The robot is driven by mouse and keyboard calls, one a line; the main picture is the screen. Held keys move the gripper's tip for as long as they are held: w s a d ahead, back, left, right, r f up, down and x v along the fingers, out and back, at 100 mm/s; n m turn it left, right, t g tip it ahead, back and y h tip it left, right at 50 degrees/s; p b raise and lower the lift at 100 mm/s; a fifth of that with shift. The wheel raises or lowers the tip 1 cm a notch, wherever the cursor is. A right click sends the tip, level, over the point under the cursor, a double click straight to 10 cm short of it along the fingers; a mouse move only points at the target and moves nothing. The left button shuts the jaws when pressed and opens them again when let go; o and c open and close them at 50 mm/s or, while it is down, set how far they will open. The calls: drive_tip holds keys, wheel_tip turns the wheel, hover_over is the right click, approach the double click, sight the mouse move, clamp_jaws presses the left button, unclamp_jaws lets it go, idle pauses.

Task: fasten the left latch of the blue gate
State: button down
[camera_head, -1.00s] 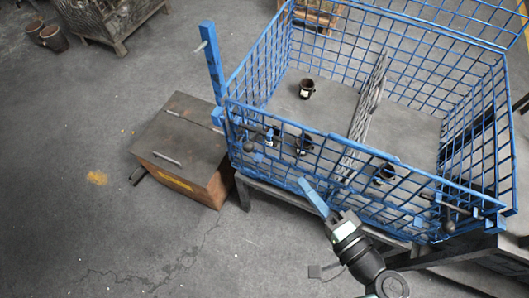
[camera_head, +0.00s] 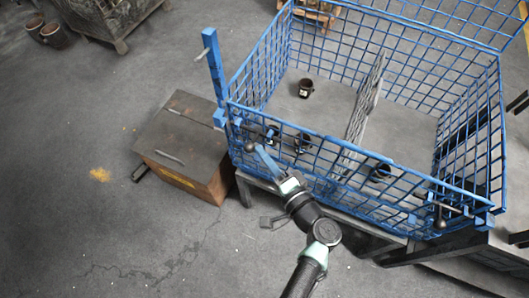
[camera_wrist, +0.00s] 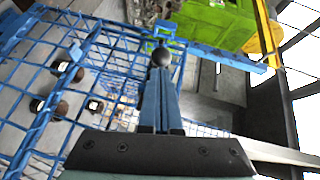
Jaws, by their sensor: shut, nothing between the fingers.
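The blue gate (camera_head: 340,143) is the upright front mesh panel of the blue wire cage. Its left latch, with a dark ball knob (camera_head: 250,147), sits at the gate's left end beside the corner post. My gripper (camera_head: 258,147) is shut and empty, its blue fingers pointing at the latch area from the front. In the wrist view, the ball knob (camera_wrist: 161,57) appears just beyond the tips of my shut fingers (camera_wrist: 159,72). I cannot tell whether they touch it. The latch's bar is mostly hidden behind the fingers and mesh.
The right latch knob (camera_head: 440,223) is at the gate's right end. Several dark cups, one here (camera_head: 305,88), and a grey mesh divider (camera_head: 366,100) are inside the cage. A brown box (camera_head: 187,145) stands left of the cage. Floor at the front left is clear.

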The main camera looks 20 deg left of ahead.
sight(247, 149)
drive_tip(key=a+b, duration=0.1)
drive_tip(key=a, duration=0.3)
drive_tip(key=shift+a+f, duration=0.1)
drive_tip(key=shift+a, duration=0.25)
